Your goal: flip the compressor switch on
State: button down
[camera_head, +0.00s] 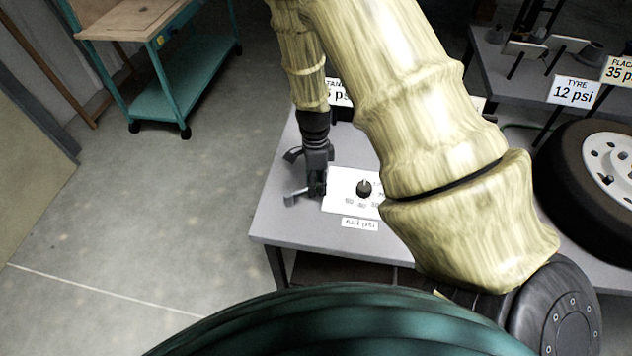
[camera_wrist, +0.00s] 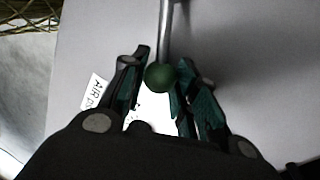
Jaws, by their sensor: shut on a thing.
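A metal lever (camera_wrist: 166,30) with a green ball (camera_wrist: 160,77) at its end shows in the wrist view, which I take to be the compressor switch. The ball sits between the two fingers of my gripper (camera_wrist: 158,88), which is shut on it. In the head view my gripper (camera_head: 316,186) points down at the left edge of a white panel (camera_head: 340,180) on a grey bench. The lever's hold is hidden there by the fingers. A white label reading "AIR" (camera_wrist: 93,92), partly covered, lies left of the fingers in the wrist view.
The panel carries a black dial (camera_head: 364,188), with a small label (camera_head: 360,223) in front. My arm hides the bench's middle. A wheel (camera_head: 600,165) and a "TYRE 12 psi" sign (camera_head: 574,91) are at right. A teal cart (camera_head: 180,85) stands back left; open floor lies left.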

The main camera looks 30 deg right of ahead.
jog(key=shift+s+f, duration=0.1)
jog(key=shift+s, duration=0.05)
jog(key=c, duration=1.1)
grip_release()
jog(key=r, duration=0.4)
jog(key=w+r, duration=0.1)
jog(key=r, duration=0.3)
jog(key=w+d+r, duration=0.1)
jog(key=r, duration=0.3)
jog(key=shift+w, duration=0.1)
jog(key=shift+f, duration=0.1)
